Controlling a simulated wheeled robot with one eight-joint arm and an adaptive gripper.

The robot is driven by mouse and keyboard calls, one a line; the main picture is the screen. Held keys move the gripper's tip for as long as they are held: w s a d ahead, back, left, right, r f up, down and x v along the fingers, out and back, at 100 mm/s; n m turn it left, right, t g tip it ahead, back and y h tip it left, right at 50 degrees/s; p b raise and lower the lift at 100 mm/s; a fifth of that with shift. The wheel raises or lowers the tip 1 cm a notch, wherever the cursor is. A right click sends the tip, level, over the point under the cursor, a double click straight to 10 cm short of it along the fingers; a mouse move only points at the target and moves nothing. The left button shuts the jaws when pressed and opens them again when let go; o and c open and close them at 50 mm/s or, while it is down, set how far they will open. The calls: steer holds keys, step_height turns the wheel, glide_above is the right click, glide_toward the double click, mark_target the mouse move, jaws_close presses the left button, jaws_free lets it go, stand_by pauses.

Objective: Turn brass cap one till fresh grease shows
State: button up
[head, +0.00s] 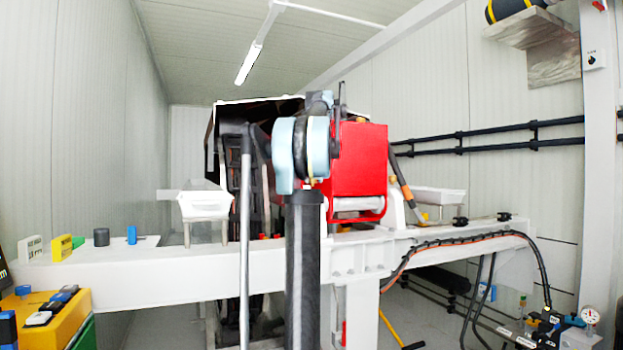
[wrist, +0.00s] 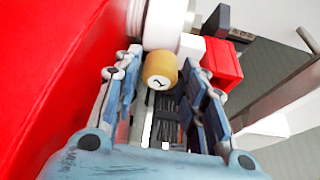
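A brass-coloured round cap (wrist: 160,69) with a small dark mark on its face shows at the top middle of the wrist view. It sits at the end of a white cylindrical part (wrist: 165,25), beside the red pump body. My gripper (wrist: 162,66) is open, one finger to the left of the cap and one to its right. Gaps show between the cap and both fingers, so they do not appear to touch it. I see no grease on the visible face. In the head view my arm hides this cap and the gripper.
The red pump block (head: 358,160) stands on a white frame beam (head: 160,272). Its red wall (wrist: 50,60) runs close along my gripper's left side. A smaller red block (wrist: 222,65) is just right of the cap. A white tray (head: 205,206) stands on the beam.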

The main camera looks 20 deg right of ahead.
steer(key=c, duration=0.8)
steer(key=m+h, duration=0.1)
steer(key=m, duration=0.2)
steer(key=m+h, duration=0.1)
steer(key=m, duration=0.2)
steer(key=shift+w+a+m+g, duration=0.1)
steer(key=shift+a+m+g, duration=0.1)
steer(key=shift+m+g, duration=0.1)
steer(key=m+g+h, duration=0.1)
steer(key=m, duration=0.5)
steer(key=shift+w+a+g+h, duration=0.1)
steer(key=shift+g+h, duration=0.3)
